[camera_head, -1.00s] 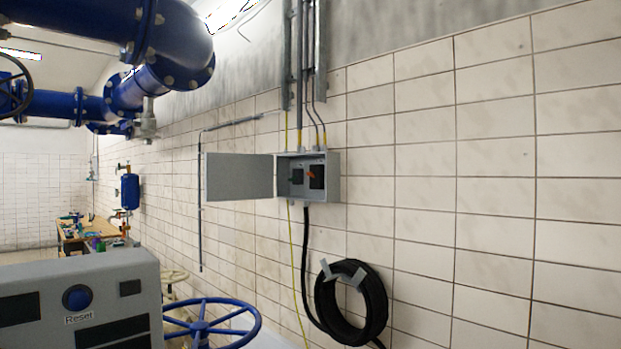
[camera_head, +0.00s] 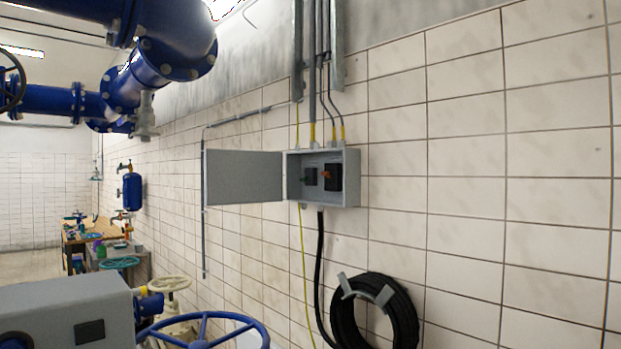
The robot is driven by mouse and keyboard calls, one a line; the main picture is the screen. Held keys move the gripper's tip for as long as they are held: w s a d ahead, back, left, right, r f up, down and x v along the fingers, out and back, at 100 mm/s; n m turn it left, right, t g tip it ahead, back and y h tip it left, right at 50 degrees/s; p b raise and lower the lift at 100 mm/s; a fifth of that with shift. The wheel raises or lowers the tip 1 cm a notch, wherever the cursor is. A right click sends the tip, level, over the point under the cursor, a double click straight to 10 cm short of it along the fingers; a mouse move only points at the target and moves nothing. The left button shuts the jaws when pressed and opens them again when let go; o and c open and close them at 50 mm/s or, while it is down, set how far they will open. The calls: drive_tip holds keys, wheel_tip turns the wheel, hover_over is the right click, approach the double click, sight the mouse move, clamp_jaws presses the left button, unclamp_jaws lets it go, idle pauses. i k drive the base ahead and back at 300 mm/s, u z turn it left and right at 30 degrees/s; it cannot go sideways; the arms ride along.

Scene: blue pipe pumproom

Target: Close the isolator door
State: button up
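The isolator is a grey box (camera_head: 350,179) on the tiled wall, right of the middle of the head view. Its grey door (camera_head: 243,177) stands wide open, swung out to the left from the box's left side. The handle's exact position is too small to tell. My gripper and arm are not in view.
Conduits (camera_head: 312,80) enter the box from above. A black cable coil (camera_head: 375,312) hangs below it. A blue handwheel (camera_head: 205,332) and a grey cabinet (camera_head: 68,315) stand at lower left. Large blue pipes (camera_head: 165,45) run overhead at left. A workbench (camera_head: 75,233) is farther back.

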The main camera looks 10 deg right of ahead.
sight(232, 177)
drive_tip(key=z, duration=0.05)
drive_tip(key=i, duration=1.1)
